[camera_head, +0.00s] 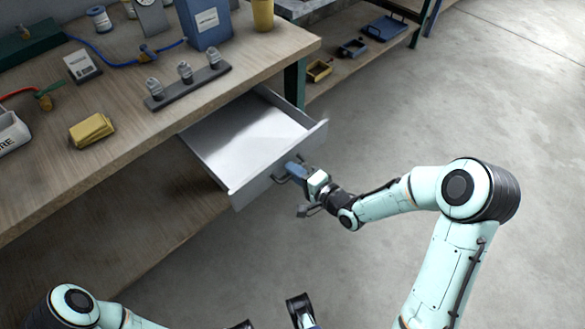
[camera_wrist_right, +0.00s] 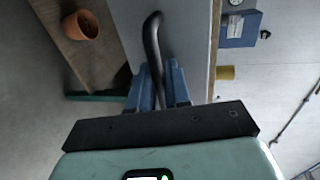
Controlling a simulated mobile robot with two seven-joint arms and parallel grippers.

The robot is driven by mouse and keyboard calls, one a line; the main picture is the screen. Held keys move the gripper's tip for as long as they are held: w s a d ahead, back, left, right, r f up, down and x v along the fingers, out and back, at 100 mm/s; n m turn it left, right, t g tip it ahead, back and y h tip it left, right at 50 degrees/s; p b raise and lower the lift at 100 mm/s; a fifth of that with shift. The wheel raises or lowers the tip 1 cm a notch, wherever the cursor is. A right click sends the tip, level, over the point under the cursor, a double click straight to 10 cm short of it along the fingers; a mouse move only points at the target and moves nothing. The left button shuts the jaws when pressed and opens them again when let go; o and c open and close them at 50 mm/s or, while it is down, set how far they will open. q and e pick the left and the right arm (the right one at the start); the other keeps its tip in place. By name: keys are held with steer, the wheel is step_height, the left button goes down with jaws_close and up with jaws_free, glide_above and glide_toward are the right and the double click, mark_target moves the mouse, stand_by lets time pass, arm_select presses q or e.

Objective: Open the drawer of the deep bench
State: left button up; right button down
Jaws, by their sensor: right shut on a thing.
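The drawer (camera_head: 240,145) of the wooden bench (camera_head: 130,110) is pulled out, and its pale interior looks empty. My right gripper (camera_head: 294,172) is at the drawer's front, shut on the dark bar handle (camera_head: 281,179). In the right wrist view, the blue fingers of the right gripper (camera_wrist_right: 162,85) lie on either side of the handle (camera_wrist_right: 153,40), beside the grey drawer front (camera_wrist_right: 188,40). My left gripper is only partly visible at the bottom edge of the head view, apart from the drawer; its jaws cannot be made out.
On the bench top stand a dark rack (camera_head: 188,87) with several fittings, yellow pads (camera_head: 92,130), a blue box (camera_head: 206,22) and a yellow cup (camera_head: 263,14). A lower shelf (camera_head: 345,75) at the back holds small trays. The floor (camera_head: 480,100) to the right is clear.

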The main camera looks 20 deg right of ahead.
steer(key=c, duration=1.3)
jaws_free()
steer(key=shift+s, duration=0.1)
arm_select(q)
step_height(320, 180, up, 9)
steer(key=p, duration=1)
steer(key=shift+s+f+g, duration=0.15)
steer(key=shift+s+g, duration=0.25)
arm_select(e)
steer(key=v, duration=1.3)
steer(key=shift+s, duration=0.1)
